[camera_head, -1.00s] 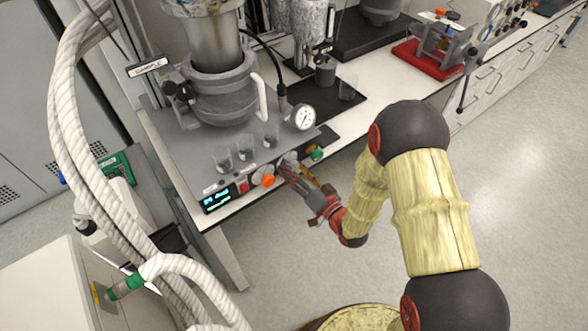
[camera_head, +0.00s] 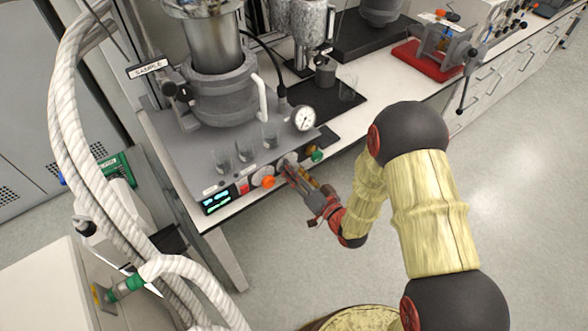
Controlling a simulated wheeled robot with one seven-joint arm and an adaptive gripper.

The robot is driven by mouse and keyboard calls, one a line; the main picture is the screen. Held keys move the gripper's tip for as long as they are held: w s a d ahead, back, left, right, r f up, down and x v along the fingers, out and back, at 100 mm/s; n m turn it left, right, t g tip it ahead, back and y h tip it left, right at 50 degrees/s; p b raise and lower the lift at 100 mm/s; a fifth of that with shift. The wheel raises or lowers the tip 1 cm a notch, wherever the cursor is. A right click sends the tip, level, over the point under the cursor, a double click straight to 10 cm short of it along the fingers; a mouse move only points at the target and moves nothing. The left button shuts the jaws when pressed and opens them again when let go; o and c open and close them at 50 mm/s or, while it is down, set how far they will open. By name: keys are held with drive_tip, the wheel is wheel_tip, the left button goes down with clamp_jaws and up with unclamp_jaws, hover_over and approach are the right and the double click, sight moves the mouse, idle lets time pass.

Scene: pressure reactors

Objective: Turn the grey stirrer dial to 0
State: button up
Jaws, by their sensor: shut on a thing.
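The grey stirrer dial (camera_head: 288,160) is on the front panel of the reactor base, between the orange knob (camera_head: 268,181) and the green knob (camera_head: 316,155). My gripper (camera_head: 290,170) reaches the panel from the lower right and is shut on the grey dial. The fingers hide most of the dial, so its pointer and marks cannot be read. The small display (camera_head: 217,200) at the panel's left end is lit with blue-green text too small to read.
A red button (camera_head: 244,188) sits beside the display. Glass beakers (camera_head: 246,148), a pressure gauge (camera_head: 304,117) and the grey reactor vessel (camera_head: 222,88) stand above the panel. White hoses (camera_head: 75,150) hang at the left. The floor in front of the bench is clear.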

drive_tip(key=shift+c, duration=0.6)
drive_tip(key=shift+n, duration=0.3)
drive_tip(key=n+b, duration=0.4)
drive_tip(key=n, duration=0.1)
drive_tip(key=shift+f, duration=0.1)
drive_tip(key=n+b, duration=0.4)
drive_tip(key=n, duration=0.2)
drive_tip(key=shift+b, duration=0.35)
drive_tip(key=shift+n, duration=0.3)
drive_tip(key=o, duration=1.1)
drive_tip(key=shift+o, duration=0.3)
drive_tip(key=shift+s, duration=0.1)
